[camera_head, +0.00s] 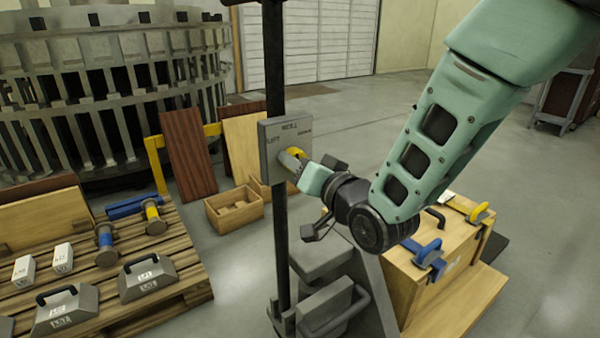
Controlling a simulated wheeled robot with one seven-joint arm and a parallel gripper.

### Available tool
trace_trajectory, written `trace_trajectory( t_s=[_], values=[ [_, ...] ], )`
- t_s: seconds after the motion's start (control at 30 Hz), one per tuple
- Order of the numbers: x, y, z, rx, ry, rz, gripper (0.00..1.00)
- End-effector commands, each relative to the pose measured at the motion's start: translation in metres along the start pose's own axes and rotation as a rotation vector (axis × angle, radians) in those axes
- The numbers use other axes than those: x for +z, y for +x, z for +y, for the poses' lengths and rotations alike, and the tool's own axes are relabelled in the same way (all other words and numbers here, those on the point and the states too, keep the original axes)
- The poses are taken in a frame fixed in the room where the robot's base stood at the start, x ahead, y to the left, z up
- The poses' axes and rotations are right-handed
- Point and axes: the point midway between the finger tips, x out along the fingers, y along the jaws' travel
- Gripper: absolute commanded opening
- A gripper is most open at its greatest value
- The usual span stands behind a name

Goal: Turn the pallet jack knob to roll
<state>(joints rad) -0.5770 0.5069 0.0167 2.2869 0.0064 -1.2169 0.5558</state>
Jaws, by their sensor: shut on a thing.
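The grey selector plate (271,142) is fixed on the dark upright post (277,222) of the pallet jack. The knob (293,153), with a yellow part showing, is at the middle of the plate. My gripper (300,164) reaches in from the right and is shut on the knob. Its fingers hide much of the knob, so I cannot tell which label it points to.
A wooden pallet (185,265) with weights and dumbbell-like pieces lies at the left. A small wooden box (233,210) stands behind the post. A wooden crate (405,285) with blue and yellow clamps stands below my arm.

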Motion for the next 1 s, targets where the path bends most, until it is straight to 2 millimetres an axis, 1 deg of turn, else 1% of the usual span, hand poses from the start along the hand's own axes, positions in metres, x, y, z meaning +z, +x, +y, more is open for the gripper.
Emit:
trace_trajectory(
  t_s=[0.2, 0.4, 0.97, 1.0],
  values=[
    [0.0001, -0.0001, 0.0009, 0.001, 0.126, 0.001, 0.18],
    [0.0002, -0.0001, 0.0003, 0.001, 0.193, -0.002, 0.18],
    [-0.0001, -0.0002, 0.0001, 0.002, 0.22, -0.003, 0.18],
    [-0.0001, -0.0002, 0.0001, 0.002, 0.22, -0.003, 0.52]
  ],
)
